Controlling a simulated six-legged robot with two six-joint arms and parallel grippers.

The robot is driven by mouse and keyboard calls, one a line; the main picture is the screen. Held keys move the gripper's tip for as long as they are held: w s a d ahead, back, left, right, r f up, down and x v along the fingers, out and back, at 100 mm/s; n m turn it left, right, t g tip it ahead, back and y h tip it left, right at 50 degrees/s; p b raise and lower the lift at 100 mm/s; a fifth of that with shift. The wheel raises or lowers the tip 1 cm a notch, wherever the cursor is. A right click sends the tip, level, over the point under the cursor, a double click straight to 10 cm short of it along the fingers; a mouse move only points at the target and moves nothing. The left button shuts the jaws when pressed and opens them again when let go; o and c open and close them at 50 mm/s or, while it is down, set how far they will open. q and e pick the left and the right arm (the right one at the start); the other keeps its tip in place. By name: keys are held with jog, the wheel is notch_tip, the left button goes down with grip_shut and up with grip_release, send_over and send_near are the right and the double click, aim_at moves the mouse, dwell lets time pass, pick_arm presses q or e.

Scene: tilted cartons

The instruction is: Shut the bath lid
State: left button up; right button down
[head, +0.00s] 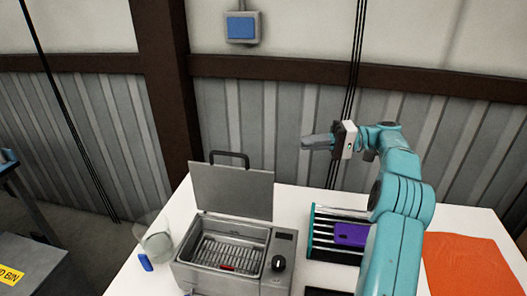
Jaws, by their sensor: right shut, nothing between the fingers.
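The grey metal bath (185,275) stands on the white table, with a wire rack and a small red item inside its basin. Its lid (232,190) stands upright at the back edge, open, with a dark handle (230,156) on its top edge. My right gripper (305,142) is shut and empty. It is raised to the right of the lid and a little higher than the handle, apart from both. My left gripper is not in view.
A clear beaker (158,242) and a blue item (145,262) lie left of the bath. A rack (322,222) with a purple item (350,234) sits to the right. An orange cloth (465,265) lies far right. A corrugated wall stands behind.

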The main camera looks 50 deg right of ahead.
jog(key=w+a+p, duration=0.2)
jog(key=w+a, duration=0.4)
jog(key=a, duration=0.5)
jog(key=shift+w+a+f, duration=0.25)
jog(key=shift+w+f, duration=0.05)
jog(key=shift+w, duration=0.1)
